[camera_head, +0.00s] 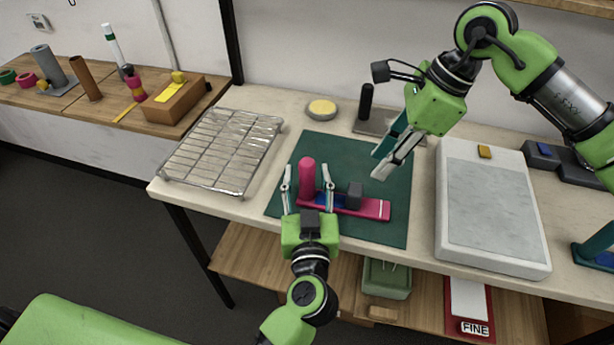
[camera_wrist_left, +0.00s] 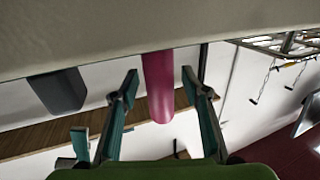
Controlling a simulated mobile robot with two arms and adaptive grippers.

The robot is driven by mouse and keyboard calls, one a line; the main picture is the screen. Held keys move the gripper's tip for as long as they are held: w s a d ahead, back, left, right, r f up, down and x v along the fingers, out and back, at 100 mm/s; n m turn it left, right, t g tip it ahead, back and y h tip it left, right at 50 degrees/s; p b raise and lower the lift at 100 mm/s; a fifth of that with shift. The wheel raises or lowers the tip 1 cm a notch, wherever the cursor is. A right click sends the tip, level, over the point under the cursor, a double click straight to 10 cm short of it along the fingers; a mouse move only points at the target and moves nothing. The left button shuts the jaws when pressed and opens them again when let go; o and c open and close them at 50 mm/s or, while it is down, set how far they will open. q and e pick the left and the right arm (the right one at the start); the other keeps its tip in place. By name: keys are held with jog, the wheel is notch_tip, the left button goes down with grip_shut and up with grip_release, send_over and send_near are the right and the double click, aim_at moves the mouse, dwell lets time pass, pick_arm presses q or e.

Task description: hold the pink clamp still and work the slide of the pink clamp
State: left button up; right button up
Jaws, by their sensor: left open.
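The pink clamp (camera_head: 372,208) lies on the dark green mat (camera_head: 395,228), with an upright pink post at its left end. A dark grey block (camera_head: 354,195), which looks like its slide, sits right of the post, with a blue strip beside it. My left gripper (camera_head: 307,170) is open, one finger on each side of the post, apart from it. The left wrist view shows the post (camera_wrist_left: 158,88) between the fingers and the grey block (camera_wrist_left: 57,92) to the left. My right gripper (camera_head: 380,165) looks open and empty above the mat, behind and right of the block.
A wire rack (camera_head: 222,150) stands left of the mat. A grey-white slab (camera_head: 490,205) lies to the right. A yellow-topped round thing (camera_head: 321,108) and a dark upright handle (camera_head: 366,100) are behind. The mat's front right is clear.

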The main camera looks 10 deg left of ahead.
aim_at(359, 189)
pick_arm(q)
jog(key=shift+c, duration=0.2)
grip_shut()
pick_arm(e)
jog(key=o, duration=0.5)
jog(key=shift+c, duration=0.2)
jog(key=shift+m+y, duration=0.3)
jog(key=shift+m, duration=0.1)
jog(key=x, duration=1.1)
jog(key=shift+f, duration=0.3)
jog(key=shift+d, duration=0.1)
